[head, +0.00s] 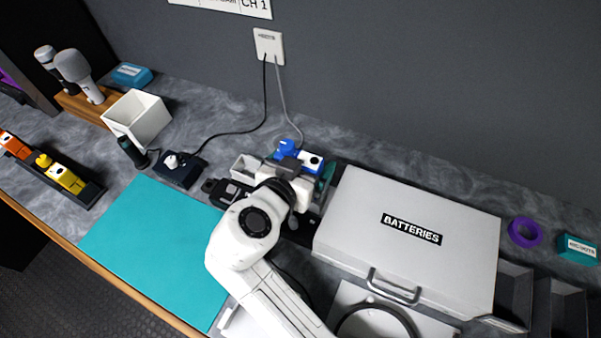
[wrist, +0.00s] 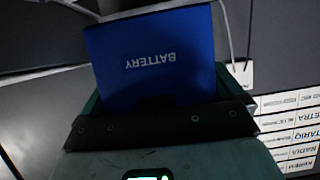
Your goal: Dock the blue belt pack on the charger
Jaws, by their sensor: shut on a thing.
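My gripper (head: 298,178) is shut on the blue belt pack (head: 312,161), near the wall behind the counter's middle. In the wrist view the pack (wrist: 155,60) is a blue block with upside-down "BATTERY" lettering, its lower end hidden by a dark bar of my gripper. In the head view my wrist hides part of the pack and what lies under it, so I cannot tell whether it touches anything. A small black unit with a white knob (head: 181,168), cabled to the wall plate, stands left of my gripper; it may be the charger.
A large white batteries case (head: 408,240) stands close on the right. A small grey tray (head: 244,168) and a dark device (head: 227,193) are by my wrist. A black rack (head: 86,196) with orange and yellow packs is far left. The teal mat (head: 155,235) is clear.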

